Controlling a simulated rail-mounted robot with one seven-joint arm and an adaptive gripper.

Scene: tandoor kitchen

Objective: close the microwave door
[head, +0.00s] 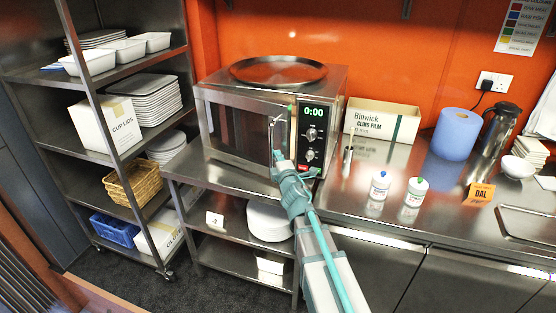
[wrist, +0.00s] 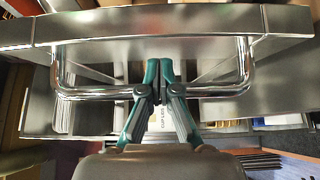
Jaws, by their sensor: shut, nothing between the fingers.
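The steel microwave (head: 335,90) stands on the counter at the back wall, with a dark-windowed door (head: 235,125) and a control panel reading 0:00. The door looks nearly flush with the front; I cannot tell if a small gap is left. Its upright bar handle (head: 271,135) is beside the panel. My gripper (head: 278,156) is at the handle's lower part in the head view. In the wrist view my gripper (wrist: 163,68) is shut and empty, its fingertips overlapping the chrome handle (wrist: 215,92); contact is unclear.
A round tray (head: 278,70) lies on the microwave. A cling film box (head: 381,122), two white bottles (head: 380,185) and a blue roll (head: 455,134) stand on the counter to the right. A shelf rack (head: 100,105) is at the left.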

